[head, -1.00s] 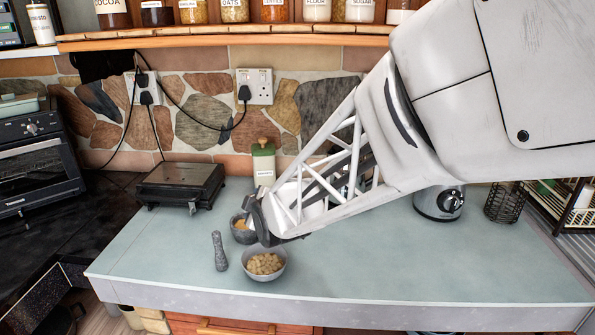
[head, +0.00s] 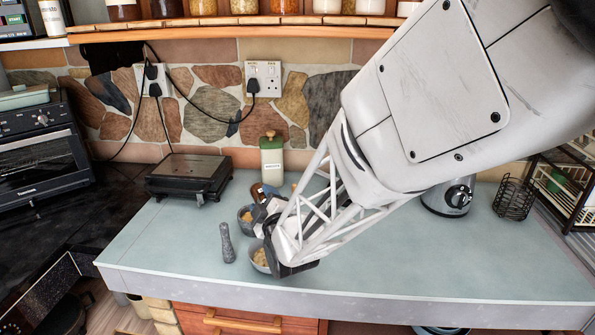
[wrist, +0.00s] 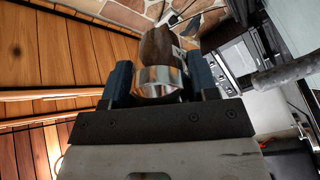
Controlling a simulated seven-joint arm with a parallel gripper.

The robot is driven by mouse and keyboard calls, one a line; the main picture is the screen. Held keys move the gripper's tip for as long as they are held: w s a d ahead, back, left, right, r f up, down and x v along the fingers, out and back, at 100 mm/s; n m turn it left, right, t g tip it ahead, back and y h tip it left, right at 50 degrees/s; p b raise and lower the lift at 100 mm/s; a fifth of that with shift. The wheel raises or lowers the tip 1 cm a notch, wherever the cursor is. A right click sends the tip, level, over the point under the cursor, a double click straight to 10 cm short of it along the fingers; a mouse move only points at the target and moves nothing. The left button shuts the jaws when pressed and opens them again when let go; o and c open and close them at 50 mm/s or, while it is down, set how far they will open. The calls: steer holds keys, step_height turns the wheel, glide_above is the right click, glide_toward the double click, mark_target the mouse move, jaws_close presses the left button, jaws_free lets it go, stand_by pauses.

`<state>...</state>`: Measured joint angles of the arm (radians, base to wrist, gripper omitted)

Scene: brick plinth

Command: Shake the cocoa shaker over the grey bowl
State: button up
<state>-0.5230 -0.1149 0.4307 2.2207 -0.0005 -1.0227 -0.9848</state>
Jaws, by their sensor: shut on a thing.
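My gripper (wrist: 160,82) is shut on the cocoa shaker (wrist: 158,52), a brown cylinder with a shiny metal band, seen between the dark blue fingers in the wrist view. In the head view a small brown part of the shaker (head: 257,190) shows at my gripper (head: 270,192), behind the dark stone mortar; its exact tilt is hard to tell. The grey bowl (head: 253,268) stands near the counter's front edge with pale chunks in it. My wrist hides its right part. The bowl is not seen in the wrist view.
The stone mortar (head: 243,225) with yellowish contents and an upright pestle (head: 227,243) stand close left of the bowl.

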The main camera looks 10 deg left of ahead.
steer(key=shift+s+f+t+y, duration=0.1)
steer(key=shift+f+t+y, duration=0.15)
steer(key=shift+t+y, duration=0.45)
steer(key=shift+f+t+y, duration=0.2)
steer(key=shift+t+y, duration=0.1)
steer(key=shift+t, duration=0.7)
steer(key=shift+s+d+f+t+y, duration=0.1)
steer(key=shift+t+y, duration=0.25)
steer(key=shift+t, duration=0.25)
steer(key=shift+s+d+f+t+y, duration=0.1)
steer(key=shift+t+y, duration=0.25)
steer(key=shift+t, duration=0.25)
steer(key=shift+f, duration=0.1)
step_height(320, 180, down, 3)
steer(key=shift+r, duration=0.1)
steer(key=shift+r, duration=1.45)
